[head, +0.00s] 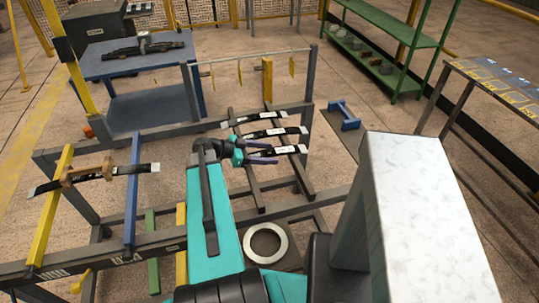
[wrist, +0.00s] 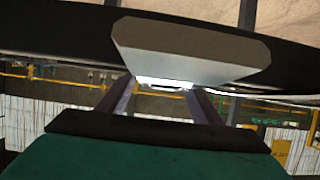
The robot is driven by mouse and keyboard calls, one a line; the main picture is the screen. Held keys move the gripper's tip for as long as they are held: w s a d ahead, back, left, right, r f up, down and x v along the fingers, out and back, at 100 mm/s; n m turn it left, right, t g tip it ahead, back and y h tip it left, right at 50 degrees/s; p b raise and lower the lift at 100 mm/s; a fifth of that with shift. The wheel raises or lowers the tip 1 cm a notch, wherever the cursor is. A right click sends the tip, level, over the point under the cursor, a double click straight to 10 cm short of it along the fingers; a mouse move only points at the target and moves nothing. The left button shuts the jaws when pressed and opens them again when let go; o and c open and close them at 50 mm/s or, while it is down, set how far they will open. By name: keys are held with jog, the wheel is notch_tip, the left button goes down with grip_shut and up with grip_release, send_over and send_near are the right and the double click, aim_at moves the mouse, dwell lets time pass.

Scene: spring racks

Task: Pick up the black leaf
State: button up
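Several black leaves with white labels lie on the dark rack in the middle of the head view. The far one (head: 253,118) and the middle one (head: 272,133) lie clear of my gripper. The near one (head: 284,150) is right at my fingers. My gripper (head: 270,154) has its dark fingers apart, coming from the left. In the wrist view, a black leaf (wrist: 60,38) with a pale label (wrist: 190,50) spans the picture beyond the fingertips (wrist: 162,82). Whether the fingers touch it cannot be told.
Another black leaf (head: 118,171) with a brown holder (head: 88,173) lies across yellow and blue bars at left. A blue table (head: 135,60) stands behind, a green shelf (head: 385,45) at back right. A grey ring (head: 267,243) lies low in the rack. A blue stand (head: 344,112) is at right.

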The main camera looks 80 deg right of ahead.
aim_at(267, 153)
grip_shut()
jog(key=shift+r, duration=0.2)
jog(key=shift+w+r+b, duration=0.1)
jog(key=shift+r+b, duration=0.25)
jog(key=shift+r, duration=0.55)
jog(key=shift+a+r+b, duration=0.1)
jog(key=shift+r+b, duration=0.2)
jog(key=shift+r, duration=0.45)
jog(key=shift+s+a+r+b, duration=0.1)
jog(key=shift+s+a+b, duration=0.25)
jog(key=shift+a, duration=0.45)
jog(key=shift+s+a+b, duration=0.2)
jog(key=shift+a+b, duration=0.25)
jog(key=shift+a, duration=0.35)
jog(key=shift+s+a+r+b, duration=0.1)
jog(key=shift+s+a+b, duration=0.25)
jog(key=shift+a, duration=0.45)
jog(key=shift+a+r, duration=0.1)
jog(key=shift+r, duration=0.05)
jog(key=shift+p, duration=0.7)
jog(key=shift+a+r+p, duration=0.1)
jog(key=shift+a+p, duration=0.05)
jog(key=shift+p, duration=0.5)
